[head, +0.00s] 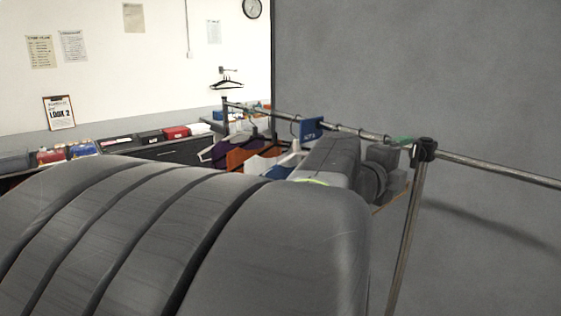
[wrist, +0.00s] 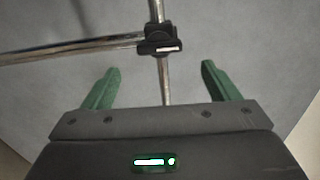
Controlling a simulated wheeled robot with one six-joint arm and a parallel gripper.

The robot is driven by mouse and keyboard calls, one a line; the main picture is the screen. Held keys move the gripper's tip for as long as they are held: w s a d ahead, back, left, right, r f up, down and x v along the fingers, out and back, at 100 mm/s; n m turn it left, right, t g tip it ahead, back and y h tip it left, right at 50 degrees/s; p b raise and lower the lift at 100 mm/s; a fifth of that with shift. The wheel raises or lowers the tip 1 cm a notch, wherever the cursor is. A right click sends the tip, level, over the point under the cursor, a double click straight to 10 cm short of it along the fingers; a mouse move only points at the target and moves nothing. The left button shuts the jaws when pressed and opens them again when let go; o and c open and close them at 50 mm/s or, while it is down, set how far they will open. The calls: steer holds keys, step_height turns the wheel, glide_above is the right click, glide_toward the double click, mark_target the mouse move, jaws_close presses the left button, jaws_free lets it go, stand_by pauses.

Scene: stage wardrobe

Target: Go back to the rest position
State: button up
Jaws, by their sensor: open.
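My gripper (wrist: 158,80) shows in the wrist view with its two green fingers spread wide apart. It is open, with nothing held between the fingers. Beyond the fingers are the rack's rail and upright, joined by a black clamp (wrist: 160,40). In the head view my large grey arm fills the lower left and middle. The arm's far end is beside the garment rack (head: 480,165), near its black corner joint (head: 424,150). A small green bit of a finger shows by the rail there; the rest of the gripper is mostly hidden.
Garments, including a purple one (head: 222,152) and an orange one (head: 250,156), hang on the rail behind my arm. A blue sign (head: 311,129) hangs on the rail. A counter with boxes (head: 174,133) runs along the back left. A grey wall (head: 420,70) stands at the right.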

mark_target(414, 155)
steer(key=x, duration=0.7)
steer(key=shift+w+d, duration=0.1)
steer(key=shift+w+n+p, duration=0.1)
steer(key=shift+n+p, duration=0.3)
steer(key=shift+n, duration=0.1)
steer(key=shift+r+n, duration=0.15)
steer(key=shift+n, duration=0.75)
steer(key=n+p, duration=0.1)
steer(key=n, duration=0.8)
steer(key=shift+n, duration=2.7)
steer(key=shift+a, duration=0.25)
